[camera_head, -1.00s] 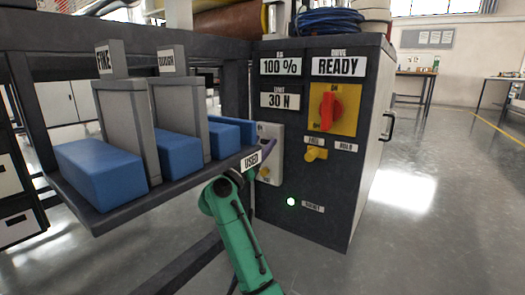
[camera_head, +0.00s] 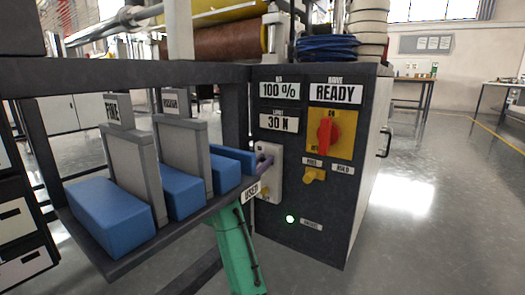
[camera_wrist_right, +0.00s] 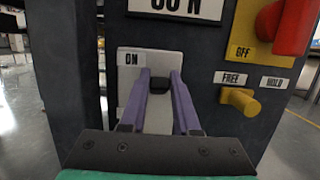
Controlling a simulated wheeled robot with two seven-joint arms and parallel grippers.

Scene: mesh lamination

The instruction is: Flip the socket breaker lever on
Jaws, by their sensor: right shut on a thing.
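The socket breaker is a pale plate (camera_head: 273,183) on the dark cabinet front, partly hidden by the tray edge. In the right wrist view the plate (camera_wrist_right: 135,70) carries an ON label (camera_wrist_right: 131,59) at its upper left. A short black lever (camera_wrist_right: 160,85) stands out of the plate, a little below and right of that label. My right gripper (camera_wrist_right: 160,79) has its two purple fingers on either side of the lever, shut on it. In the head view the right gripper (camera_head: 264,164) shows as a bit of purple at the plate. My left gripper is not in view.
A shelf (camera_head: 185,218) with blue blocks (camera_head: 110,215) and grey dividers hides much of my green right arm. Open floor lies at the right.

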